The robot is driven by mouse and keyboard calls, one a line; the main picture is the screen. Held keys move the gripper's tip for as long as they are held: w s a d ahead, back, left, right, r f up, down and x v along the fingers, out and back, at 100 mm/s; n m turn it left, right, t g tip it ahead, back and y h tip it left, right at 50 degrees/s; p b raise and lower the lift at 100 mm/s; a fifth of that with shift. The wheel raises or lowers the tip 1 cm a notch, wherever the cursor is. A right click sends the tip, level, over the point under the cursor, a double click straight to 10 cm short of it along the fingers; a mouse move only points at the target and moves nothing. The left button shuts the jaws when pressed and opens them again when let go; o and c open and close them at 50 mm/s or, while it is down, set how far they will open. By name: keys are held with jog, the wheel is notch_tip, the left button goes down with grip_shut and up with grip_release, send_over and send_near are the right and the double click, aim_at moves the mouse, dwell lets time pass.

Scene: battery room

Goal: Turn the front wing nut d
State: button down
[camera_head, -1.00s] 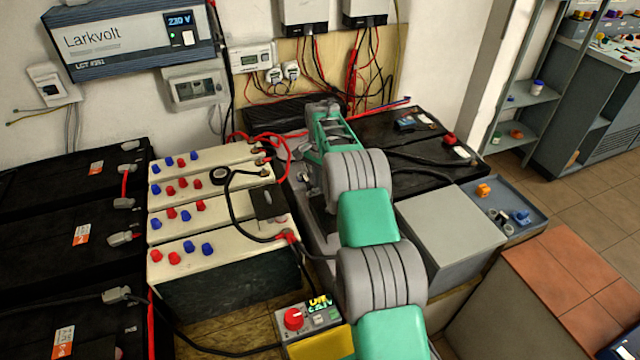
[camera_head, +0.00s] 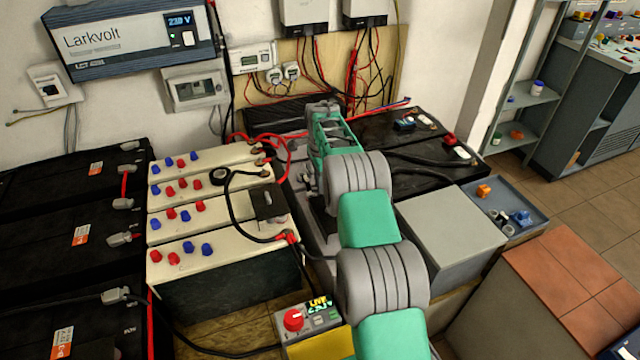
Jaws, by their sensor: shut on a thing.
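My teal and grey arm reaches from the bottom right of the picture to the middle of the battery bench. My gripper (camera_head: 310,172) is low at its far end, between the cream battery bank and the black batteries at the right. It is shut, but its fingertips and what they hold are mostly hidden by my arm. I cannot make out the front wing nut d itself; the spot at the jaws is covered.
Cream batteries (camera_head: 222,262) with red and blue caps stand left of my arm, with loose black and red cables over them. A grey box (camera_head: 450,225) and a blue tray (camera_head: 535,205) lie right. A control box (camera_head: 310,318) with a red knob stands in front.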

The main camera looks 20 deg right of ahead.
jog(key=shift+r, duration=0.1)
jog(key=c, duration=1.8)
grip_release()
jog(key=shift+o, duration=0.2)
notch_tip(320, 180, up, 8)
jog(key=shift+f, duration=0.15)
jog(key=s+a+r+n+t+p, duration=0.1)
jog(key=s+a+r+n+p, duration=0.1)
jog(key=s+a+r+n, duration=0.45)
jog(key=s+a+r+n+t+p, duration=0.1)
jog(key=s+a+r+n, duration=0.2)
jog(key=s+r, duration=0.55)
jog(key=s+a+f+n+p, duration=0.1)
jog(key=s+n, duration=0.3)
jog(key=s, duration=0.5)
jog(key=s+a+f+n+t+p, duration=0.1)
jog(key=s+a+n, duration=0.2)
jog(key=s, duration=0.7)
jog(key=shift+s+a+n, duration=0.3)
jog(key=shift+n, duration=0.65)
